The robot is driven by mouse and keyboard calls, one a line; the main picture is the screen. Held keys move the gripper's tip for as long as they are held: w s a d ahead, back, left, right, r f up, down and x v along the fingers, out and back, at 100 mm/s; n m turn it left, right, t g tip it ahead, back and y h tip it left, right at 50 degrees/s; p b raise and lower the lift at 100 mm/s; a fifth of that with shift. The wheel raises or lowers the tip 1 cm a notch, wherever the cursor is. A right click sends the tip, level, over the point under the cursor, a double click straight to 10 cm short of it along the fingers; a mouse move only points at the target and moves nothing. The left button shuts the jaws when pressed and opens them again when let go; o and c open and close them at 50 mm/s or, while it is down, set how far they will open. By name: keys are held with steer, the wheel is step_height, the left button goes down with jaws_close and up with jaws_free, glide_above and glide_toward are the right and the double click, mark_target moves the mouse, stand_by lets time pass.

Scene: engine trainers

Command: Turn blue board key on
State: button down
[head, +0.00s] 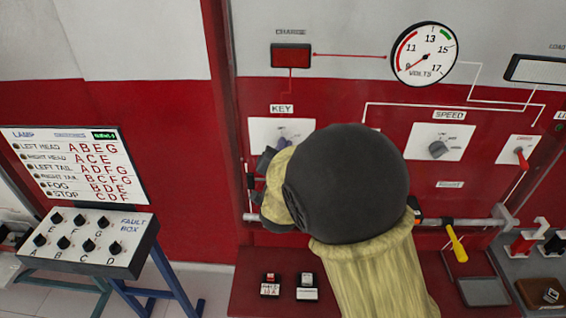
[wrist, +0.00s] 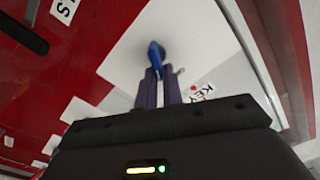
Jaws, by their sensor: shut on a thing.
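The blue key (wrist: 154,54) sticks out from a dark lock on a white plate (wrist: 118,64) in the wrist view. In the head view my gripper (head: 277,150) is partly hidden by my wrist. I cannot tell the key's switch position.
The board carries a speed knob (head: 437,149), a red toggle switch (head: 521,156), a voltmeter (head: 424,54) and a charge lamp (head: 291,55). A grey rail (head: 478,221) and a yellow-handled tool (head: 456,244) are low on the right. A fault box (head: 88,241) stands at the left.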

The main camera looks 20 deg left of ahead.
steer(key=m+b, duration=0.2)
steer(key=b, duration=0.1)
steer(key=m+b, duration=0.1)
steer(key=b, duration=0.2)
steer(key=m+b, duration=0.2)
steer(key=b, duration=0.1)
steer(key=shift+d+f+m, duration=0.3)
steer(key=shift+f, duration=0.1)
steer(key=shift+b, duration=0.4)
steer(key=c, duration=1.5)
jaws_free()
steer(key=shift+c, duration=0.2)
steer(key=b+v, duration=0.3)
steer(key=v, duration=1.4)
steer(key=shift+s+d, duration=0.15)
